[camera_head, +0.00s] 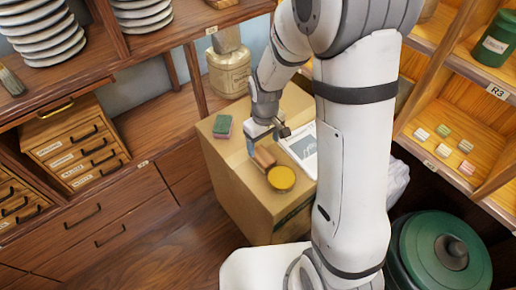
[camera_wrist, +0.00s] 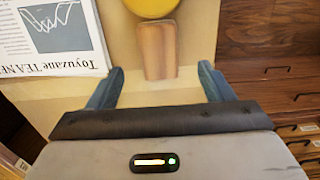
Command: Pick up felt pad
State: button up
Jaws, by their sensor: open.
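No piece is clearly recognisable as a felt pad. Three small things lie on the cardboard box (camera_head: 235,185): a brown block (camera_head: 264,157), a round yellow piece (camera_head: 281,178) and a green-and-reddish block (camera_head: 222,125). My gripper (camera_head: 264,143) is open over the box top, close to the brown block. In the wrist view the brown block (camera_wrist: 157,50) lies between and just beyond the spread fingertips (camera_wrist: 161,70), with nothing gripped. The yellow piece (camera_wrist: 152,6) is at its far end, partly cut off by the picture edge.
A printed sheet (camera_head: 302,145) lies on the box beside the brown block; it also shows in the wrist view (camera_wrist: 50,60). A beige jar (camera_head: 229,73) stands behind the box. Shelves with small coloured pieces (camera_head: 443,131) and a green lidded bin (camera_head: 440,250) are at right.

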aim_at(263, 155)
jog(key=f, duration=0.8)
jog(key=shift+w+f+b, duration=0.1)
jog(key=shift+w+b, duration=0.2)
jog(key=shift+b, duration=0.05)
jog(key=c, duration=1.2)
jog(key=shift+o, duration=0.2)
notch_tip(263, 155, up, 10)
jog(key=shift+r+p, duration=0.1)
jog(key=shift+p, duration=0.45)
